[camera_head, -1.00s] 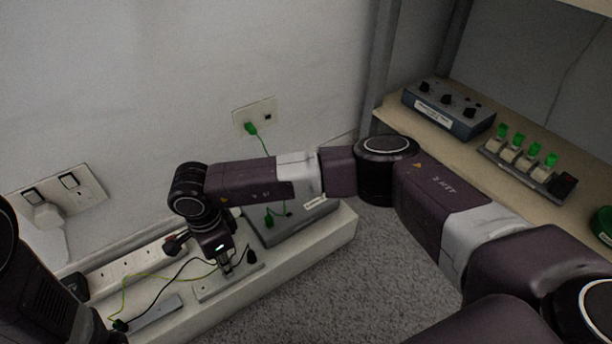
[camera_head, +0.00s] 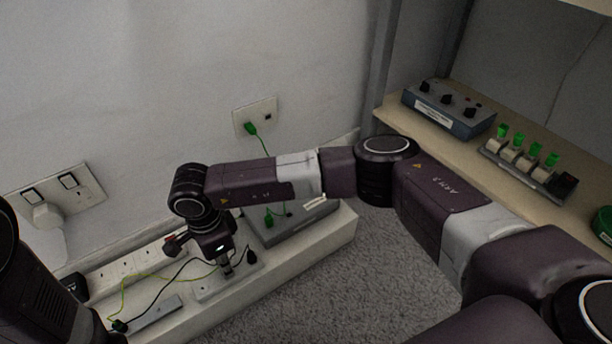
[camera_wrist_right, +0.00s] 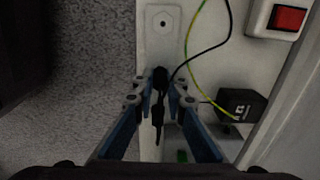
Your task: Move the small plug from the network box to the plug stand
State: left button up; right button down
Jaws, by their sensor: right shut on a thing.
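My right gripper (camera_head: 225,268) is low over the plug stand (camera_head: 208,290), a pale plate on the white bench, with its fingers pointing down. In the right wrist view the gripper (camera_wrist_right: 160,90) is shut on a small black plug (camera_wrist_right: 160,80), which has a thin black cable. An open hole shows in the plate (camera_wrist_right: 152,45) beyond the plug. Another small black plug (camera_head: 250,257) stands at the plate's right end. Whether the held plug touches the plate is unclear. The grey network box (camera_head: 310,231) is to the right, partly behind my arm. My left gripper is out of view.
A white socket strip (camera_head: 127,265) runs along the wall. A yellow-green wire (camera_head: 150,277) lies loose nearby. A black adapter (camera_wrist_right: 240,105) and a red switch (camera_wrist_right: 287,18) lie close to the right gripper. Grey carpet (camera_head: 330,290) is clear in front.

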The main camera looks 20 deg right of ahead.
jog(key=shift+f, duration=0.3)
dwell(0.8)
jog(key=c, duration=1.9)
grip_release()
jog(key=shift+r, duration=0.2)
jog(key=shift+r+p, duration=1.1)
jog(key=shift+r, duration=0.6)
jog(key=shift+r+p, duration=0.45)
jog(key=shift+r, duration=0.2)
